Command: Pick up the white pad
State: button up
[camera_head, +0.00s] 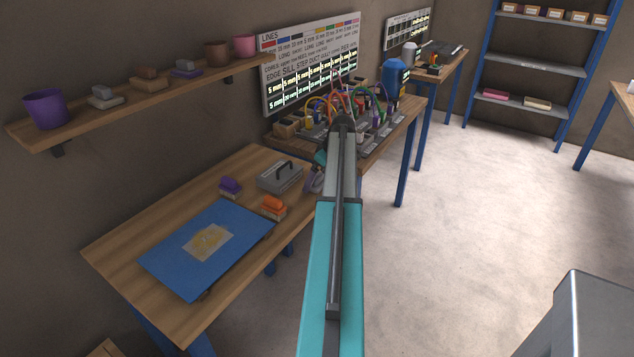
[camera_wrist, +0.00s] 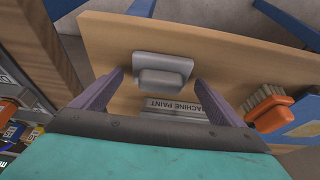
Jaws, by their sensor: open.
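A pale grey-white block with a raised grip (camera_wrist: 163,66), which looks like the white pad, sits on the wooden table in the wrist view. My gripper (camera_wrist: 159,80) is open, with one purple finger on each side of the block and visible gaps between. The fingers are not closed on it. In the head view a purple finger of my gripper (camera_head: 314,180) shows beside my arm, near the table's right edge. I cannot make out the block there; my arm covers that area.
A grey box with a dark handle (camera_head: 280,177), a purple brush (camera_head: 229,186) and an orange brush (camera_head: 272,207) stand on the wooden table (camera_head: 120,255). A blue board (camera_head: 175,263) with a yellowish patch lies in front. Behind is a cluttered second bench (camera_head: 385,140).

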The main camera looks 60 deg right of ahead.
aim_at(320, 177)
jog(key=shift+f, duration=0.1)
jog(key=shift+c, duration=0.4)
jog(key=c, duration=1.1)
jog(key=shift+r, duration=0.2)
jog(key=shift+r+b, duration=0.3)
jog(key=shift+r, duration=0.15)
jog(key=shift+b+v, duration=0.6)
jog(key=shift+v, duration=0.65)
jog(key=s+b, duration=0.1)
jog(key=s, duration=0.4)
jog(key=s+d+r+b, duration=0.1)
jog(key=s, duration=0.9)
jog(key=shift+d+r+b, duration=0.2)
jog(key=shift+r+b, duration=0.05)
jog(key=shift+b, duration=0.15)
